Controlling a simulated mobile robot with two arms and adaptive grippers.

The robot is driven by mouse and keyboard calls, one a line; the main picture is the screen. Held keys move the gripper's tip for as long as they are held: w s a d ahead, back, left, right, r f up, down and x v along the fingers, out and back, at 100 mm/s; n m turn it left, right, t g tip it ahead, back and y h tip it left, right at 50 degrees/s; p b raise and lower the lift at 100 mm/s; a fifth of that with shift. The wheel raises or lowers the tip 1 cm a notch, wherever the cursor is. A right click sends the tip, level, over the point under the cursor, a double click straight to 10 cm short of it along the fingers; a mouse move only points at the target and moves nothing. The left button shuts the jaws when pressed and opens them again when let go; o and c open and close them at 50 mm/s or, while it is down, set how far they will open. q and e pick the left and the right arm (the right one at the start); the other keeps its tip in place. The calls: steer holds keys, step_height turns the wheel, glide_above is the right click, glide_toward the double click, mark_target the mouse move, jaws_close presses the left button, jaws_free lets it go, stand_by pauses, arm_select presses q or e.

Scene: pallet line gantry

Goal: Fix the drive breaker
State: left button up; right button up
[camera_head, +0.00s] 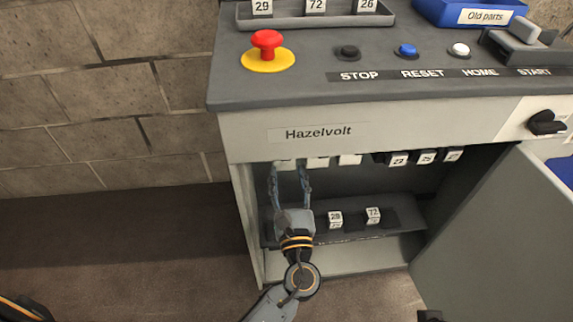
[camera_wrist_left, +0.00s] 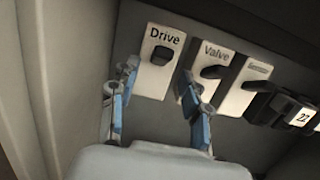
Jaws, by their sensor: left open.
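The drive breaker (camera_wrist_left: 150,82) is a white block labelled "Drive" with a black lever, in a row under the cabinet's top in the left wrist view. Its lever seems set differently from its neighbour's. My left gripper (camera_wrist_left: 158,76) is open, one finger toward each side of the drive breaker; contact cannot be told. In the head view my left gripper (camera_head: 290,168) reaches up into the open cabinet (camera_head: 243,215), its fingertips just below the breaker row's left end. There the cabinet's top edge hides most of the breakers. My right gripper is not recognisable in view.
The valve breaker (camera_wrist_left: 236,100) sits close right of the drive breaker. Black numbered blocks (camera_head: 398,159) follow further right. A shelf (camera_head: 400,215) below holds white blocks 28 (camera_head: 335,219) and 72 (camera_head: 373,215). The open door (camera_head: 490,235) stands right. A red button (camera_head: 267,42) and blue bin (camera_head: 440,12) are on top.

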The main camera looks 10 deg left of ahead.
arm_select(q)
steer(key=v, duration=0.8)
steer(key=shift+s+d+f, duration=0.1)
